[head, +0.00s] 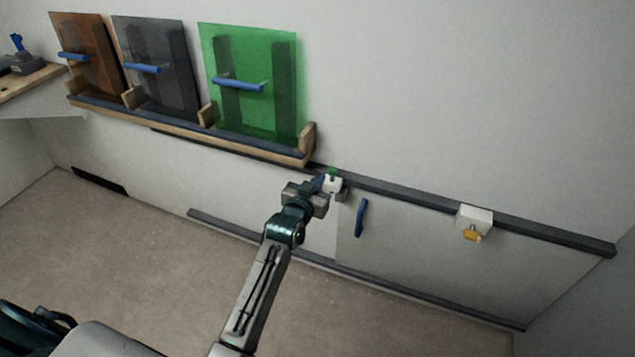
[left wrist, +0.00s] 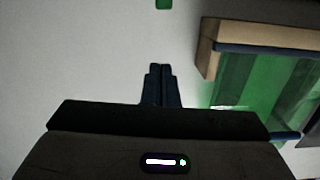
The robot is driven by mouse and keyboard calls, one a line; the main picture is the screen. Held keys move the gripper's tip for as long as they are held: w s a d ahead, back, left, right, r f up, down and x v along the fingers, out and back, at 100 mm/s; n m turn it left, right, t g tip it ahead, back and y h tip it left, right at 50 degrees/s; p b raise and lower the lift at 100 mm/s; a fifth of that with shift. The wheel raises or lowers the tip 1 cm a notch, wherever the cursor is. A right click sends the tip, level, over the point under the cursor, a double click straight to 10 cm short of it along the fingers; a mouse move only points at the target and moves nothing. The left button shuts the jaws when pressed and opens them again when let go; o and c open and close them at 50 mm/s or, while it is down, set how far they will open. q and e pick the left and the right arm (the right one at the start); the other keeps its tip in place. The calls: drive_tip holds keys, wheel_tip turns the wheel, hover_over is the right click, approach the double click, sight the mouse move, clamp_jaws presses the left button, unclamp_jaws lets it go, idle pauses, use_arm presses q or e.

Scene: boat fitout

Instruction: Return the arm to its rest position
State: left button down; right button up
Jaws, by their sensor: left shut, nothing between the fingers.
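My left arm reaches up from the bottom of the head view to the wall. My left gripper (head: 322,184) is at the rail, beside or in front of a small white block with a green part (head: 333,173); I cannot tell whether they touch. In the left wrist view the two dark fingers (left wrist: 160,72) are together with nothing between them. A small green piece (left wrist: 164,3) shows at the top edge there, apart from the fingertips. My right gripper is not in view.
A wooden rack (head: 308,143) on the wall holds brown, grey and green panels (head: 250,115) with blue handles, just left of the gripper. A dark rail (head: 560,236) carries a white block with a yellow part (head: 474,222). A blue handle (head: 361,217) is below the rail. Open floor (head: 130,250) lies left.

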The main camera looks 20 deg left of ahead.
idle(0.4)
